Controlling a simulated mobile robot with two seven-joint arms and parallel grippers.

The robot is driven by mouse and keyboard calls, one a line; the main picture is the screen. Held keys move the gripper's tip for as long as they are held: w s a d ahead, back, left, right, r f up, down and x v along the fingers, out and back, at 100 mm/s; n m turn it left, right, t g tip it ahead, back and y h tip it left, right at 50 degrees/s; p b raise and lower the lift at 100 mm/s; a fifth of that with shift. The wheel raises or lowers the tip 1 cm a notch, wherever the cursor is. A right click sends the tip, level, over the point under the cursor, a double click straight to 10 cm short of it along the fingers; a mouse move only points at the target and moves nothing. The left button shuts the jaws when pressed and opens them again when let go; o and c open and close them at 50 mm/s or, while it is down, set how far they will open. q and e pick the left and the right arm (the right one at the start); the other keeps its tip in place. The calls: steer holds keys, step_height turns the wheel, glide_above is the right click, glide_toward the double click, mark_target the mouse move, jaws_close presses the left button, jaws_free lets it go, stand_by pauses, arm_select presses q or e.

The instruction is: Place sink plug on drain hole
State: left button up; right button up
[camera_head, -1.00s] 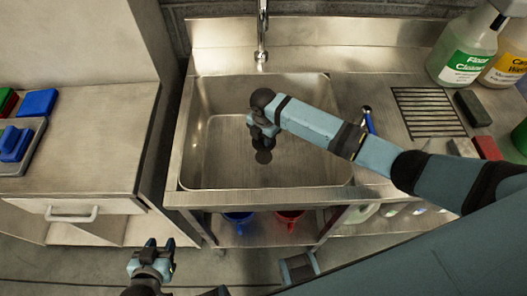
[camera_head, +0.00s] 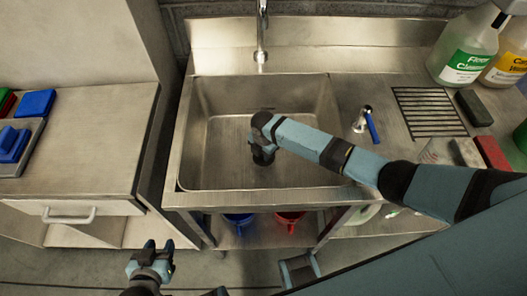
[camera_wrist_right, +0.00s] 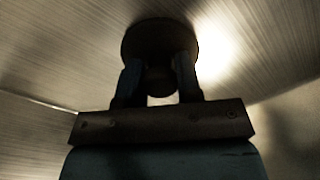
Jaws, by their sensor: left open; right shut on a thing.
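The steel sink (camera_head: 220,172) fills the middle of the head view. My right gripper (camera_head: 262,157) is down inside the basin near its floor. In the right wrist view my right gripper (camera_wrist_right: 159,85) is shut on the knob of a dark round sink plug (camera_wrist_right: 160,38). The plug shows in the head view as a dark shape (camera_head: 263,160) under the gripper. The drain hole is not clearly visible; whether the plug sits on it I cannot tell. My left gripper (camera_head: 150,250) is open and empty, low in front of the left cabinet.
A faucet (camera_head: 261,30) stands behind the basin, and a blue-handled tap (camera_head: 370,122) stands on its right. A grate (camera_head: 428,112), sponges (camera_head: 472,108) and cleaner bottles (camera_head: 464,48) are further right.

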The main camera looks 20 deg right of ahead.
steer(key=o, duration=0.9)
steer(key=shift+f, duration=0.1)
steer(key=shift+o, duration=0.2)
steer(key=shift+r, duration=0.3)
step_height(320, 180, up, 12)
steer(key=p, duration=0.1)
